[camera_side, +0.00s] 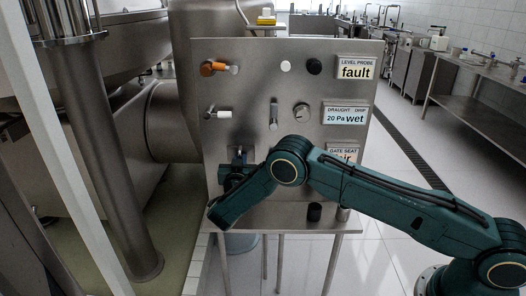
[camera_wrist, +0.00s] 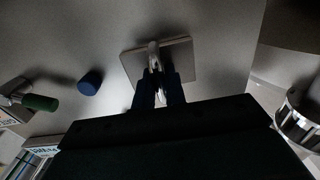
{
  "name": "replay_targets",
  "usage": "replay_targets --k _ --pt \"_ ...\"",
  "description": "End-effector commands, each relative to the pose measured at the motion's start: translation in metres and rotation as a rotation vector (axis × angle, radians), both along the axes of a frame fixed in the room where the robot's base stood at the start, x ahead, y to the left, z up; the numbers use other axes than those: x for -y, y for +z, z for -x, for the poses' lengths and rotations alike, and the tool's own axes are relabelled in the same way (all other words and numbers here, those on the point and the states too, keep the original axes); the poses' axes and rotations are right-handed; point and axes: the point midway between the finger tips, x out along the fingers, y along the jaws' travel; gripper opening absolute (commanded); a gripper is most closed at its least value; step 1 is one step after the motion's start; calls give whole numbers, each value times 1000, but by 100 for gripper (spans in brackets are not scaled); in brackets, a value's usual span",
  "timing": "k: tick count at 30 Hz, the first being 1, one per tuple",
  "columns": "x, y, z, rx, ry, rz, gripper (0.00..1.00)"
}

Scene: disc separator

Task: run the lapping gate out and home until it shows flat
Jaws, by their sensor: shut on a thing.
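A small square plate with a lever (camera_side: 240,155) is on the lower left of the steel panel; I take it as the lapping gate's control. In the wrist view, the plate (camera_wrist: 184,63) shows plainly, with a pale lever (camera_wrist: 153,52) standing out of it. My gripper (camera_wrist: 158,88) is shut on this lever, one dark finger on each side. In the side view, my gripper (camera_side: 236,170) is at the lever, partly hidden by my arm. The gate seat display (camera_side: 343,151) is mostly covered by my arm, so its reading cannot be made out.
The level probe display (camera_side: 356,72) reads fault. The draught drop display (camera_side: 346,117) reads 20 Pa wet. An orange handle (camera_side: 214,68), a white handle (camera_side: 224,115) and a round dial (camera_side: 302,113) stick out of the panel.

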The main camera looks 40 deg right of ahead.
Motion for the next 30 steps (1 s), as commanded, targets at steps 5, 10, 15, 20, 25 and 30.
replay_targets --k 5,10,15,20,25,30 --pt "3 -1 1 -6 -18 6 0" --pt "-7 -1 -9 -2 -15 4 0" --pt "-19 -1 -21 -1 -11 1 0" --pt "-30 -1 -31 -1 -9 2 0" --pt "-39 -1 -41 -1 -8 1 0" --pt "-46 -1 -48 -1 -8 0 0"
